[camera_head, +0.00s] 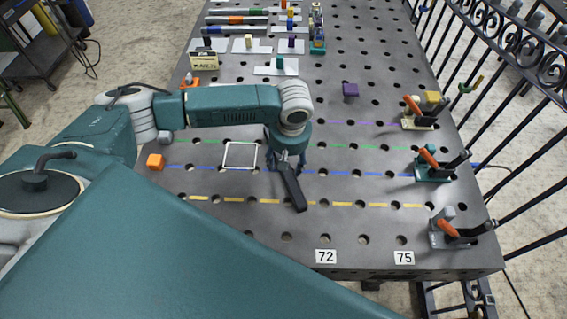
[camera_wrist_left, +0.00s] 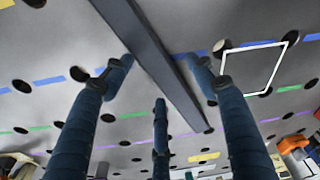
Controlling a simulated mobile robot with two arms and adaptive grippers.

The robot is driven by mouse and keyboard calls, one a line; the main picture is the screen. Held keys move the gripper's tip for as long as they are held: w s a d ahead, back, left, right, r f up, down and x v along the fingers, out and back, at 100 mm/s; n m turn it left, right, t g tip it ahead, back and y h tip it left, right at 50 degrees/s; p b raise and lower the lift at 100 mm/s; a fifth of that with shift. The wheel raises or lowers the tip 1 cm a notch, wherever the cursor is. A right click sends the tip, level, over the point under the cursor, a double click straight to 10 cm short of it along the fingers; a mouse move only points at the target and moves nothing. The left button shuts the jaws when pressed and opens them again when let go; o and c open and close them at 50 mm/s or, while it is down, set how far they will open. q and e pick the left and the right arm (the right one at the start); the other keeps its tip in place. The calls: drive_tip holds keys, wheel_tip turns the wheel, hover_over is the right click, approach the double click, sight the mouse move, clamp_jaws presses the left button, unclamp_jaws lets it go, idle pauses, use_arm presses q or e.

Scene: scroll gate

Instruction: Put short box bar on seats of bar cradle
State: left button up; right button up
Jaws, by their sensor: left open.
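The short box bar (camera_head: 292,187) is a dark grey bar on the perforated table, below and partly under my left gripper (camera_head: 286,160). In the left wrist view the bar (camera_wrist_left: 150,55) runs diagonally between the spread fingers of the left gripper (camera_wrist_left: 160,80). The fingers are open and look apart from the bar; whether any touches it I cannot tell. The bar's near end is clear in the head view; its far end is hidden by the gripper. I cannot tell for sure which item is the bar cradle. My right gripper is not in view.
A white square outline (camera_head: 227,156) lies left of the bar. An orange cube (camera_head: 155,161) sits at the left edge and a purple block (camera_head: 350,91) farther back. Toggle clamps (camera_head: 433,165) line the right edge. Bars and small blocks on plates (camera_head: 276,71) fill the back.

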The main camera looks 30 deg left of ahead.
use_arm(q)
clamp_jaws()
drive_tip(key=shift+w+r, duration=0.1)
